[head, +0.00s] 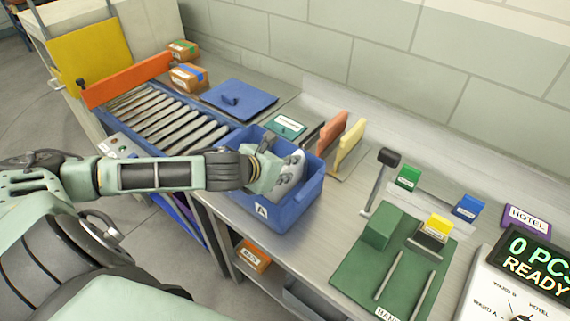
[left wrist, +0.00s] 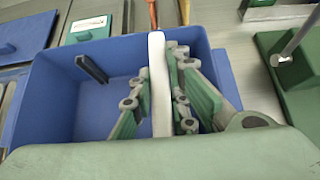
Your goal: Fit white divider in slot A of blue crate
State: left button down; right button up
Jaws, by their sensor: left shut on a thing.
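The blue crate (head: 304,199) stands on the metal bench, with a white label "A" on its front wall. In the left wrist view the crate (left wrist: 52,108) lies under my gripper, and a dark slot piece (left wrist: 92,68) shows on its inside. My left gripper (head: 287,172) reaches into the crate from above. In the left wrist view my left gripper (left wrist: 160,98) is shut on the white divider (left wrist: 158,75), which stands on edge between the fingers, inside the crate's outline. The divider's lower edge is hidden, so I cannot tell whether it sits in a slot. My right gripper is not in view.
An orange divider (head: 333,131) and a yellow divider (head: 351,142) stand in a rack behind the crate. A roller conveyor (head: 160,122) and blue panel (head: 238,99) are to the left.

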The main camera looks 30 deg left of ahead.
pick_arm(q)
jog(key=shift+f+b, duration=0.55)
jog(key=shift+f, duration=0.5)
jog(key=c, duration=1.6)
grip_release()
jog(key=shift+v, duration=6.05)
